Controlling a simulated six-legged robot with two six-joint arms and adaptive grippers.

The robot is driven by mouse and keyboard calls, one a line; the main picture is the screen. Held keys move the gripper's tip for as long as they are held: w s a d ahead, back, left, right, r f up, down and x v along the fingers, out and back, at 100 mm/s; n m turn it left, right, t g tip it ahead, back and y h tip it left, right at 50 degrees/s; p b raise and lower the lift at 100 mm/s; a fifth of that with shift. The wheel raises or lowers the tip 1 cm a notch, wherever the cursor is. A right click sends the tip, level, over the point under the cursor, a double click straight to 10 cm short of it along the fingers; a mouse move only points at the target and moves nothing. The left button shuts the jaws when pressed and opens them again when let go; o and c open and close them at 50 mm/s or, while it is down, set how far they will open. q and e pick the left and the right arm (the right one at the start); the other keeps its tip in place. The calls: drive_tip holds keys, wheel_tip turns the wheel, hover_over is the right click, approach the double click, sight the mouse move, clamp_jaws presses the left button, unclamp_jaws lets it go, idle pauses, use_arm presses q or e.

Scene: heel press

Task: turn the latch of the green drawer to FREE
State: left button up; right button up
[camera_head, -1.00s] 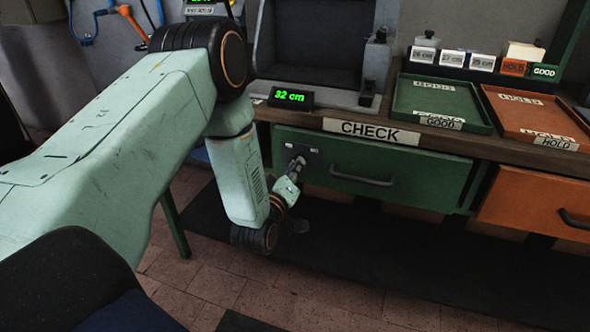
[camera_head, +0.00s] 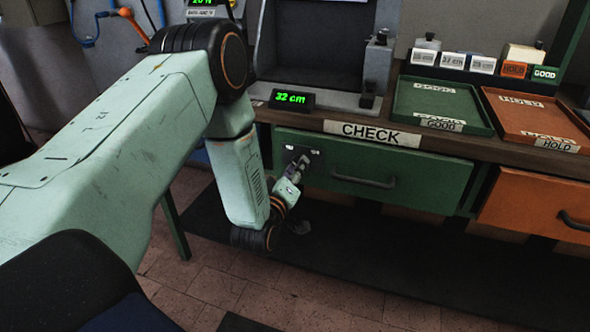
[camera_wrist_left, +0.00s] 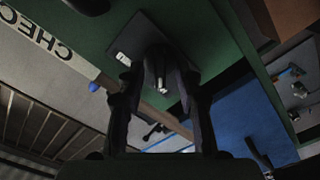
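The green drawer (camera_head: 420,184) is closed under the bench top, with a dark bar handle (camera_head: 363,180) on its front. Its latch sits on a dark plate (camera_head: 313,155) at the drawer's left end. My left gripper (camera_head: 300,164) is at this plate and covers most of the latch. In the left wrist view the dark plate (camera_wrist_left: 141,36) carries a small white label, too small to read. There the left gripper's fingers (camera_wrist_left: 161,70) come together around the dark latch knob. The latch's exact angle is hard to tell. My right gripper is not in view.
A CHECK label (camera_head: 372,133) is on the bench edge above the drawer. An orange drawer (camera_head: 535,205) is to the right. A green tray (camera_head: 441,103) and an orange tray (camera_head: 535,118) lie on the bench. A 32 cm display (camera_head: 291,99) stands above the latch.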

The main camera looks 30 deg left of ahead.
use_arm(q)
drive_tip(key=v, duration=1.2)
drive_tip(key=shift+f, duration=0.1)
idle(0.6)
drive_tip(key=s+d+f+m+g+h, duration=0.25)
drive_tip(key=s+f+g, duration=0.25)
drive_tip(key=f, duration=0.3)
drive_tip(key=s+d+f+m+g+h, duration=0.1)
drive_tip(key=s+d+f+m+g, duration=0.25)
drive_tip(key=f, duration=0.35)
drive_tip(key=s+d+f+m+g, duration=0.1)
drive_tip(key=s+m+g, duration=0.1)
drive_tip(key=s, duration=0.4)
drive_tip(key=s+d+f+m+g+p, duration=0.1)
drive_tip(key=s+f+g, duration=0.1)
drive_tip(key=s+g, duration=0.2)
drive_tip(key=s+d+f+m+g, duration=0.1)
drive_tip(key=s+d+m+g, duration=0.1)
drive_tip(key=s, duration=0.7)
drive_tip(key=shift+s+f+m+g+h, duration=0.2)
drive_tip(key=shift+m+g+h, duration=0.1)
drive_tip(key=shift+g+h, duration=0.15)
drive_tip(key=shift+w+d, duration=0.1)
drive_tip(key=shift+d, duration=0.05)
